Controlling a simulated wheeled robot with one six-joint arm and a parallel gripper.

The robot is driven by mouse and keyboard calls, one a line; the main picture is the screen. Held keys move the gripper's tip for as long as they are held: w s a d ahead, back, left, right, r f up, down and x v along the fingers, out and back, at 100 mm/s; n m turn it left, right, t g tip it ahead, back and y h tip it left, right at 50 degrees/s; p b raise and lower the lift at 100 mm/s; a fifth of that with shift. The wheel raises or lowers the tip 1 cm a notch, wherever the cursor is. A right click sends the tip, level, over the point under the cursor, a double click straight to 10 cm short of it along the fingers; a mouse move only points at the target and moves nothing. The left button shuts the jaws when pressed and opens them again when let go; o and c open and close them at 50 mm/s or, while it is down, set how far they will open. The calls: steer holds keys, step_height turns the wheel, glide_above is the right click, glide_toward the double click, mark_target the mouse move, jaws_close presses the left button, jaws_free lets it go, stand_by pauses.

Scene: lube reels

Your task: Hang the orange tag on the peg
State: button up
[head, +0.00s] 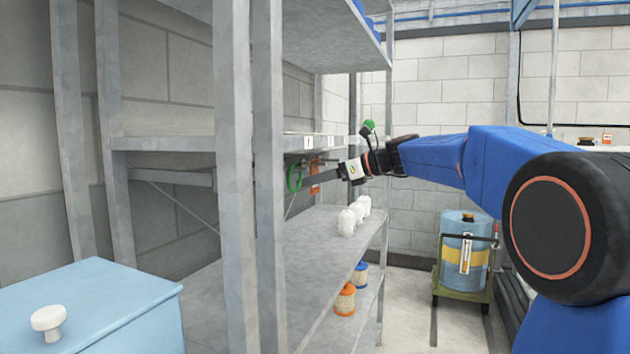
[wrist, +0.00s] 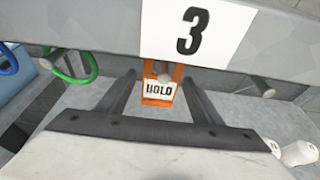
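The orange tag (wrist: 175,72) has a white panel reading "HOLD". In the wrist view it is upright below the shelf edge, between and beyond my fingers. The round end of a peg (wrist: 163,73) shows in front of the tag's upper part, and the tag appears to hang on it. My gripper (wrist: 160,80) is open, with a gap between each finger and the tag. In the head view the tag (head: 315,178) is a small orange shape under the shelf, just left of my gripper (head: 318,172). The tag's hole is hard to make out.
The shelf edge (wrist: 110,40) carries a "3" label (wrist: 192,32). A green ring (wrist: 82,66) is on a peg to the left, with a blue ring (wrist: 8,56) beyond. A bare peg (wrist: 262,88) is at right.

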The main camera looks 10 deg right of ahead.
steer(key=v, duration=1.7)
steer(key=s+a+f+n+g+h, duration=0.25)
steer(key=s+a+f+n, duration=0.2)
steer(key=s+f, duration=0.45)
steer(key=s+a+f+n+g+h, duration=0.1)
steer(key=s+a+f+n+h, duration=0.25)
steer(key=s+f+n, duration=0.5)
steer(key=s+d+f+n+h, duration=0.1)
steer(key=s+f+n+h, duration=0.2)
steer(key=s+f+n, duration=0.3)
steer(key=s+d+f+n+h, duration=0.2)
steer(key=s+f+n, duration=0.4)
steer(key=s+f, duration=0.5)
step_height(320, 180, down, 7)
steer(key=shift+s+d+r+h, duration=0.2)
steer(key=shift+s+d+h, duration=0.1)
steer(key=shift+h, duration=0.1)
